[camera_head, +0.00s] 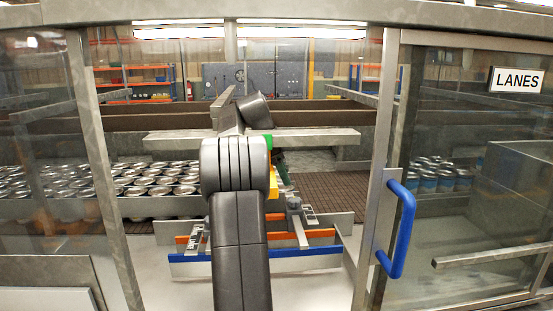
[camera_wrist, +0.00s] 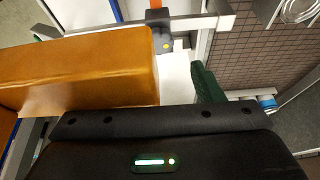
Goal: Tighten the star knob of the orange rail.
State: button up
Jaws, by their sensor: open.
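The orange rail (camera_head: 320,233) lies low inside the enclosure, behind the blue rail (camera_head: 300,252). In the wrist view the orange rail (camera_wrist: 166,15) is a narrow strip at the top. A grey clamp block with a yellow dot (camera_wrist: 167,45) sits by its end. A small dark piece (camera_head: 293,203) stands on a bracket there; I cannot tell if it is the star knob. My gripper (camera_wrist: 177,85) is open, with an orange finger at left and a dark green one at right. It looks empty, above and near the clamp. My arm hides part of the rails.
Many cans (camera_head: 150,185) stand at left behind the rails. A brown slatted conveyor (camera_head: 340,195) runs at right. Glass panels and a door with a blue handle (camera_head: 400,230) flank the opening. A grey beam (camera_head: 310,138) crosses behind my arm.

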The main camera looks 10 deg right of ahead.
aim_at(295, 199)
jog(key=v, duration=0.6)
jog(key=shift+f, duration=0.15)
jog(key=x, duration=1.4)
